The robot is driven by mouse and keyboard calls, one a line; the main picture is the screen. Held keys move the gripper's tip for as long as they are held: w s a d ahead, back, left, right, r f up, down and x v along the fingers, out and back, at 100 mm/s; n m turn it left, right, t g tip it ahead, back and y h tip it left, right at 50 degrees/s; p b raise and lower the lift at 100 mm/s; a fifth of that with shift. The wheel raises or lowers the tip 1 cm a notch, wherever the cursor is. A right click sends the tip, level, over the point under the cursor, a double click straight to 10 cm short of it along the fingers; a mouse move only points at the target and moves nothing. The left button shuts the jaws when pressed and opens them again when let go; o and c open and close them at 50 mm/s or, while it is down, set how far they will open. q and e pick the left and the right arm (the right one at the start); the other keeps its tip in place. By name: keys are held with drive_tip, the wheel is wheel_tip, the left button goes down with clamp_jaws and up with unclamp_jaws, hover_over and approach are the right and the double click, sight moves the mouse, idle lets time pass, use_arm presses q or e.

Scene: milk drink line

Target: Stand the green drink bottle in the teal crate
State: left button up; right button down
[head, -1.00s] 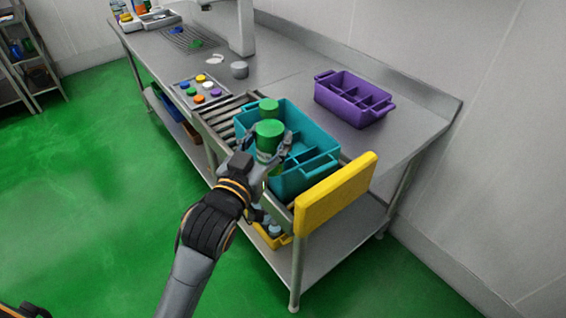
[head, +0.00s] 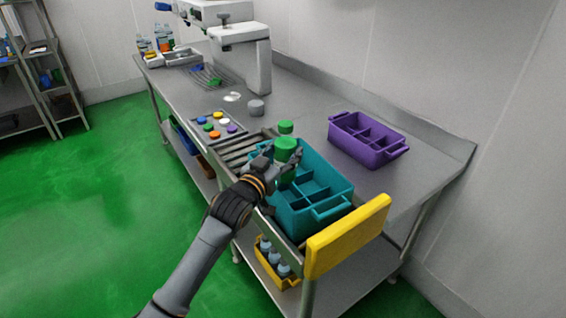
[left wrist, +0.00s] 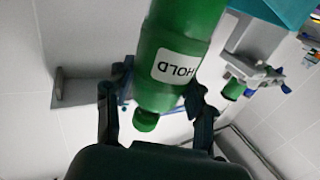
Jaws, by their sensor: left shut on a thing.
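The green drink bottle (head: 287,147) is in my left gripper (head: 281,166), with its cap up in the head view. It is over the back left part of the teal crate (head: 320,216); its base is hard to make out, so I cannot tell how far it is above the crate floor. In the left wrist view the bottle (left wrist: 172,30), with a white HOLD label, is between the two fingers (left wrist: 155,108). A corner of the teal crate (left wrist: 285,10) shows at top right there. The crate's visible compartments look empty. My right gripper is out of view.
A purple divided crate (head: 367,140) stands on the bench right of the teal one. A yellow end panel (head: 347,236) borders the teal crate at the front. A grey machine (head: 250,60) and a button panel (head: 217,126) are farther back. A yellow crate (head: 291,282) with bottles is below.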

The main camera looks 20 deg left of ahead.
sight(283, 164)
use_arm(q)
drive_tip(key=shift+w+a+f, duration=0.4)
drive_tip(key=shift+w+f, duration=0.35)
drive_tip(key=shift+f, duration=0.05)
wheel_tip(283, 164, down, 3)
drive_tip(key=shift+f+p, duration=0.1)
drive_tip(key=shift+p, duration=0.4)
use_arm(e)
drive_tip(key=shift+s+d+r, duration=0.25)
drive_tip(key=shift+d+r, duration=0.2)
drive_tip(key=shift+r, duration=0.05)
use_arm(q)
drive_tip(key=shift+f, duration=0.1)
drive_tip(key=shift+f+b, duration=0.35)
drive_tip(key=shift+f, duration=0.2)
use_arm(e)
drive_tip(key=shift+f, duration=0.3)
use_arm(q)
drive_tip(key=o, duration=1.5)
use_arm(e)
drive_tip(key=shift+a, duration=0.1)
